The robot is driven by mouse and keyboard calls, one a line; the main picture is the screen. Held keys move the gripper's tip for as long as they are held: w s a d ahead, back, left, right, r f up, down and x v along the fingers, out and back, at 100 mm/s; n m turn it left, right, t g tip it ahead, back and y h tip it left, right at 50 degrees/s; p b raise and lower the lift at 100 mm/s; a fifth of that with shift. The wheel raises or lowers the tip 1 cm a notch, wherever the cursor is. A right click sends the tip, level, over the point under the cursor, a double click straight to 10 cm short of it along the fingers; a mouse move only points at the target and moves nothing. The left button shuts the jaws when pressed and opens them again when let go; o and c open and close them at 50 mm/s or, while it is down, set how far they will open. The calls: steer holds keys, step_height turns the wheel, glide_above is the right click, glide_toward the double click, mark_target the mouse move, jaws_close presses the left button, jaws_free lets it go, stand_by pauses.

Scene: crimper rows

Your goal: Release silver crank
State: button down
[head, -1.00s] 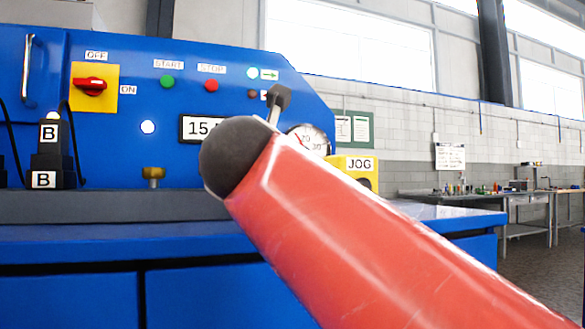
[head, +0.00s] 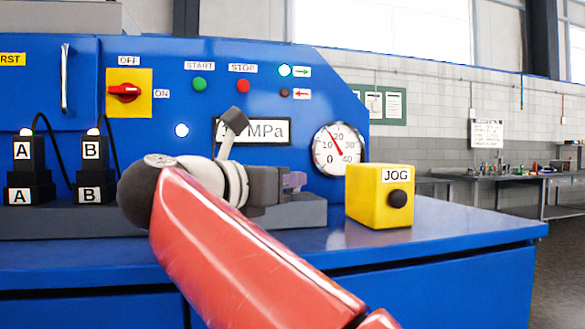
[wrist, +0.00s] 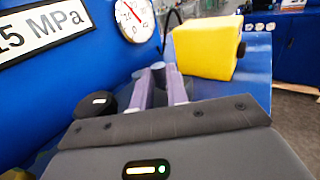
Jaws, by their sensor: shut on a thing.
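My gripper (head: 300,181) is in front of the blue machine's panel, left of the yellow JOG box, its purple fingers pointing right in the head view. In the wrist view my gripper (wrist: 159,72) has its two purple fingers close together, shut on the silver crank. The crank is hidden between and beyond the fingers, so its shape and angle cannot be made out. A dark rounded knob (wrist: 95,103) shows left of the fingers in the wrist view; I cannot tell whether it belongs to the crank.
The yellow JOG box (head: 379,196) stands right of my gripper; it also shows in the wrist view (wrist: 207,47). A pressure gauge (head: 338,149) and pressure display (head: 270,130) are behind. Black A and B blocks (head: 92,172) stand left. The blue ledge (head: 460,222) is clear right of the box.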

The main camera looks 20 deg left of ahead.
stand_by(0.4)
steer(key=c, duration=1.4)
jaws_free()
steer(key=shift+o, duration=0.2)
steer(key=shift+a, duration=0.1)
steer(key=v, duration=0.7)
steer(key=shift+s+a, duration=0.2)
steer(key=shift+s, duration=0.2)
